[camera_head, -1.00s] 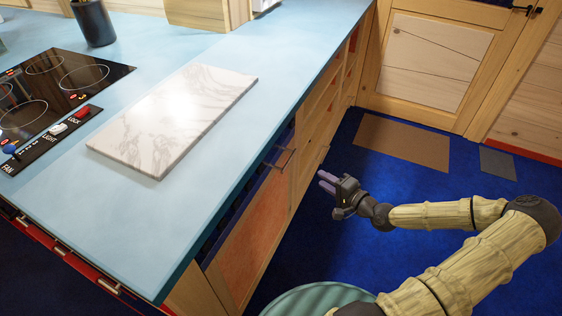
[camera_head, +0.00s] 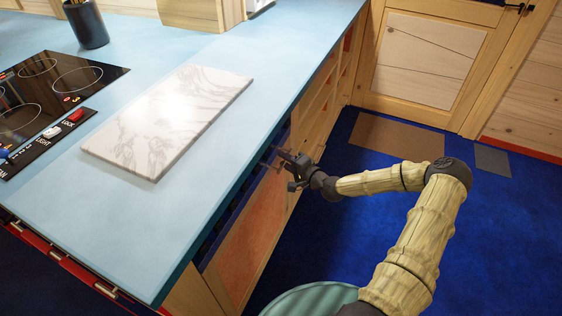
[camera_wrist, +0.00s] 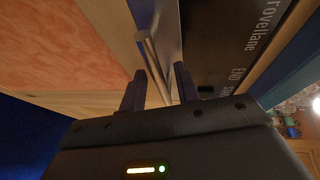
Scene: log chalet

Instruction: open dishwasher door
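The dishwasher front (camera_head: 247,240) is an orange-red wood panel under the blue counter, with a dark strip along its top. In the wrist view its dark control strip (camera_wrist: 232,40) carries light lettering, and a metal bar handle (camera_wrist: 152,55) stands off the front. My gripper (camera_head: 285,157) is at the handle near the panel's top edge. In the wrist view its two dark fingers (camera_wrist: 160,84) are apart, with the bar running between them. I cannot tell whether either finger touches the bar. The handle is mostly hidden behind the gripper in the head view.
The blue counter (camera_head: 215,130) overhangs the dishwasher and holds a marble board (camera_head: 170,120) and a black cooktop (camera_head: 45,90). More wooden cabinet fronts (camera_head: 318,120) run on beyond. The blue floor (camera_head: 370,240) to the right is clear, with a brown mat (camera_head: 398,136) near the door.

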